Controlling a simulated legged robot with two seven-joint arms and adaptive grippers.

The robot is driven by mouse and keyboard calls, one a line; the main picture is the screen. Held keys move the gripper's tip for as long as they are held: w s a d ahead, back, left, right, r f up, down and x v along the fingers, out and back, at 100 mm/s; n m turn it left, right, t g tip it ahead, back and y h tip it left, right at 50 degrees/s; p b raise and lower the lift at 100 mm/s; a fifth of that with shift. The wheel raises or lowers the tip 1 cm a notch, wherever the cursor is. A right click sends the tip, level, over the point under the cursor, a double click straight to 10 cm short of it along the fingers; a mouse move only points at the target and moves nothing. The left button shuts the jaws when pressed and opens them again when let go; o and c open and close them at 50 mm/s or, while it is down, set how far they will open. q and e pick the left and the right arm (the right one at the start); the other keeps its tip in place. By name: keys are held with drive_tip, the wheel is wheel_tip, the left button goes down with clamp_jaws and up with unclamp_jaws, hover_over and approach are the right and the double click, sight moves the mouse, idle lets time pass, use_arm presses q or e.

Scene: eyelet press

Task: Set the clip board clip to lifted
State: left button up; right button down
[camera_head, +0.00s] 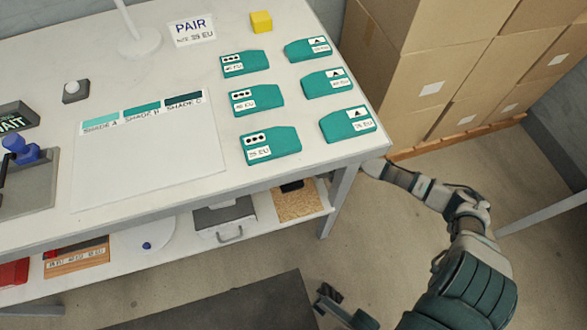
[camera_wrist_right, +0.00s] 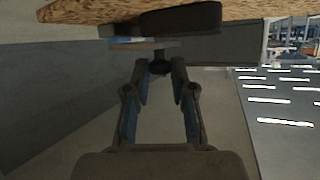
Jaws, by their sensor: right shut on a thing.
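The clip board (camera_head: 297,205) is a speckled brown board at the right end of the lower shelf, partly hidden by the table top. Its dark clip (camera_head: 291,186) shows at the back of it. In the right wrist view the board (camera_wrist_right: 95,12) spans the top edge, with the dark clip (camera_wrist_right: 190,20) below it. My right gripper (camera_wrist_right: 160,68) is shut on a small dark part of the clip, just below the board. In the head view my right arm reaches under the table's right end, hiding that gripper. My left gripper (camera_head: 327,300) seems to show at the bottom, its jaws unclear.
The table top (camera_head: 140,175) hangs over the shelf, and a table leg (camera_head: 338,200) stands between board and arm. A grey box with a handle (camera_head: 224,218) sits left of the board. Cardboard boxes (camera_head: 440,75) stand at the right. Teal pieces (camera_head: 270,145) lie on the table.

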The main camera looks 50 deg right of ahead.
drive_tip(key=shift+w+d+r+m+g+p, duration=0.4)
drive_tip(key=shift+w+r+m+g, duration=0.15)
drive_tip(key=shift+m+g, duration=0.25)
drive_tip(key=shift+w+d+r+m+g+y, duration=0.1)
drive_tip(key=shift+w+d+m+g+y, duration=0.2)
drive_tip(key=shift+w+m+g+y, duration=0.4)
drive_tip(key=w+m+g+y+b, duration=0.1)
drive_tip(key=d+m+g+b, duration=0.1)
drive_tip(key=m+g, duration=0.1)
drive_tip(key=shift+w+d+m+y, duration=0.2)
drive_tip(key=shift+w+m+y, duration=0.1)
drive_tip(key=shift+w+y, duration=0.1)
drive_tip(key=c, duration=1)
unclamp_jaws()
drive_tip(key=shift+d, duration=0.1)
drive_tip(key=shift+c, duration=0.2)
drive_tip(key=v, duration=1.2)
drive_tip(key=shift+w+d, duration=0.15)
drive_tip(key=shift+w, duration=0.15)
